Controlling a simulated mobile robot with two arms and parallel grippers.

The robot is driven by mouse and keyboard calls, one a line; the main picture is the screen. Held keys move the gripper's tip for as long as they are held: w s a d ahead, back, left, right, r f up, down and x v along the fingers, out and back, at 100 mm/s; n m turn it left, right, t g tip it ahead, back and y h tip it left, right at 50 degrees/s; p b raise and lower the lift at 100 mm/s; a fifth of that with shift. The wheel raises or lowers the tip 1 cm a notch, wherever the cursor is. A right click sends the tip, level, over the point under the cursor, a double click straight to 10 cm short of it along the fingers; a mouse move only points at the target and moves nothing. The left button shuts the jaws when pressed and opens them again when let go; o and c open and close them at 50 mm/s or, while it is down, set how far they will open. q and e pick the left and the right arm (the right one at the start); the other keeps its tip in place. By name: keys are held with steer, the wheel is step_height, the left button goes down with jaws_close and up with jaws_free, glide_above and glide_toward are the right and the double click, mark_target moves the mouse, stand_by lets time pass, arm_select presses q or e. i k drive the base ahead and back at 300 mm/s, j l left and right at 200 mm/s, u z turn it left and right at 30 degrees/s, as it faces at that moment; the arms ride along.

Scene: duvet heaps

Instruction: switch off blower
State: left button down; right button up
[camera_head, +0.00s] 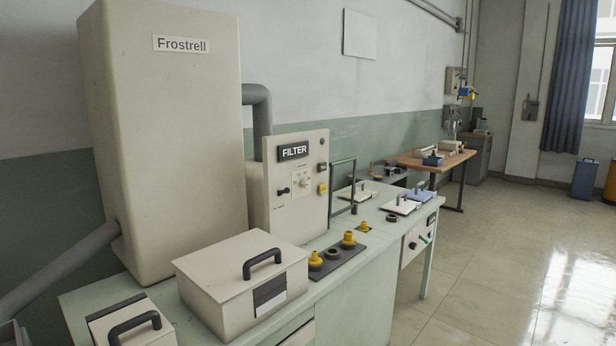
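No thing in view is labelled as a blower. A tall cream cabinet (180,150) marked "Frostrell" stands at the left, with a grey pipe (257,97) bending down behind a cream box. That box is a panel labelled "FILTER" (293,151). It has a dark knob or lever (284,191), a pale round dial (303,181) and small green and yellow parts at its right side. The bench front (421,240) also carries a small panel with a black knob and a green part. Whether any switch is on or off is too small to tell.
A cream lidded box (242,284) with a black handle stands on the near bench, with another handled box (133,324) at lower left. Yellow and black fittings (336,255) sit on a dark strip. A wooden table (430,160) stands farther back.

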mark_target(286, 191)
steer(key=i+z, duration=0.2)
steer(key=i, duration=0.2)
steer(key=i+j+z, duration=0.2)
steer(key=i, duration=0.2)
steer(key=i+j+z, duration=0.2)
steer(key=i, duration=0.2)
steer(key=l, duration=0.1)
